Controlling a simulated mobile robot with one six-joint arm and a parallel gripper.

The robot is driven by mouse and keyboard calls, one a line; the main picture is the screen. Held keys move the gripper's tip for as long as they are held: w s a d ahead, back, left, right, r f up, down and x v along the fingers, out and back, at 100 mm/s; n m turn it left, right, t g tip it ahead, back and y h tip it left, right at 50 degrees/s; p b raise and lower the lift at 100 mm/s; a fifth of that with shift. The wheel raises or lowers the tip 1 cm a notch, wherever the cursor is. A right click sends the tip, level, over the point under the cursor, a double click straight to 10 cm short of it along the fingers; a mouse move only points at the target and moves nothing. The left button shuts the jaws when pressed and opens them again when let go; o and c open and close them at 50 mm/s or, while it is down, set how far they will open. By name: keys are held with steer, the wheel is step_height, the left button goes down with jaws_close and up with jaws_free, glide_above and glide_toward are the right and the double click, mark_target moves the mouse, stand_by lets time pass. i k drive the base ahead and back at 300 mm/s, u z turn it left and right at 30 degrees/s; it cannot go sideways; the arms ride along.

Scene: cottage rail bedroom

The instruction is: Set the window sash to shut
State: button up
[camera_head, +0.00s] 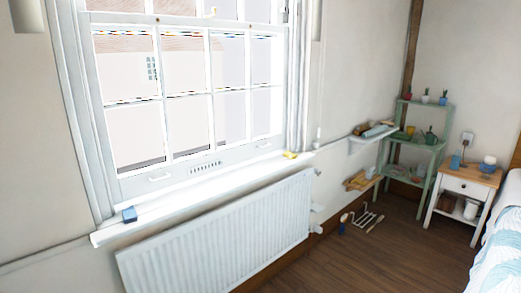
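The white sash window (185,97) fills the left and middle of the head view. Its lower sash (210,93) has several panes divided by white bars. Two small pull handles show on the bottom rail, one at left (159,177) and one at right (263,144). A vent grille (205,168) sits between them. The bottom rail is low, close above the white sill (185,201); I cannot tell whether a thin gap remains. A small brass-coloured catch (211,12) shows near the top, around the meeting rail. My gripper is not in view.
A blue block (129,214) and a yellow object (290,155) lie on the sill. A white radiator (220,233) stands below. At right are a wall shelf (370,139), green shelving (412,147), a bedside table (470,187) and a bed (503,245). Tools lie on the wooden floor (395,240).

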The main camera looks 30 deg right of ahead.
mark_target(126, 187)
steer(key=z, duration=0.1)
steer(key=i, duration=0.95)
steer(key=u, duration=0.05)
